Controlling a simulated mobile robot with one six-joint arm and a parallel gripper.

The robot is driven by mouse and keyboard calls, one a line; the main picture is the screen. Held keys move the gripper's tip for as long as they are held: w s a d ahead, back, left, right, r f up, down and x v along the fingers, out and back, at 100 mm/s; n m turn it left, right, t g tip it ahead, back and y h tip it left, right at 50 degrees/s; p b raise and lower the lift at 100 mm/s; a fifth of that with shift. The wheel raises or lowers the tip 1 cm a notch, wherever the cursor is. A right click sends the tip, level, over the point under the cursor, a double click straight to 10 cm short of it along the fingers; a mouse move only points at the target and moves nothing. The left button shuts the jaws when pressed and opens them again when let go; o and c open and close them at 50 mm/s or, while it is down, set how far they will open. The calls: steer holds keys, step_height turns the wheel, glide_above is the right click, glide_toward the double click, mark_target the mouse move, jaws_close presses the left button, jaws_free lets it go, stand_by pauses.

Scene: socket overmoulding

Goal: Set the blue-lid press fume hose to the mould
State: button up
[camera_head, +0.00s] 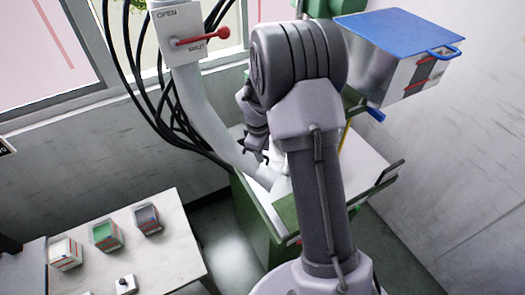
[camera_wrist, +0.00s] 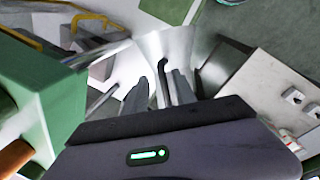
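The fume hose (camera_head: 205,115) is a thick pale pipe. It runs down from a box with a red lever (camera_head: 203,37), marked OPEN and SHUT, to the green-sided press table. The blue-lid press (camera_head: 395,50) is at the upper right, a pale block under a blue lid. My gripper (camera_head: 257,153) is beside the lower hose, partly hidden by my arm. In the wrist view my gripper (camera_wrist: 160,88) has its two fingers apart, with a thin dark hooked bar (camera_wrist: 160,66) between them. A pale flared piece (camera_wrist: 165,45) lies beyond. Contact with the bar is unclear. The mould cannot be made out.
A white table (camera_head: 160,255) at the lower left carries several small bins, including a green one (camera_head: 106,235). Black cables (camera_head: 150,105) hang behind the hose. The green press base (camera_head: 255,215) stands under my arm. Bare floor (camera_head: 222,235) lies between table and press.

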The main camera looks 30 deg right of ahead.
steer(key=shift+r, duration=0.1)
step_height(320, 180, up, 17)
steer(key=s+a+p, duration=0.1)
steer(key=s+a, duration=0.1)
steer(key=shift+a, duration=0.3)
steer(key=shift+s, duration=0.1)
steer(key=s+a+f+m+t+y+b, duration=0.2)
steer(key=s+a+f+m+b, duration=0.4)
steer(key=s+b, duration=0.5)
steer(key=s+a+f+m+t+y+b, duration=0.1)
steer(key=s+a+f+m+t+b, duration=0.1)
steer(key=s+a+f+m+b, duration=0.4)
steer(key=s+a+f+b, duration=0.4)
steer(key=s+f+b, duration=0.2)
steer(key=b, duration=0.4)
steer(key=shift+s+f+y+b, duration=0.3)
steer(key=shift+f+y, duration=0.1)
steer(key=shift+f, duration=0.25)
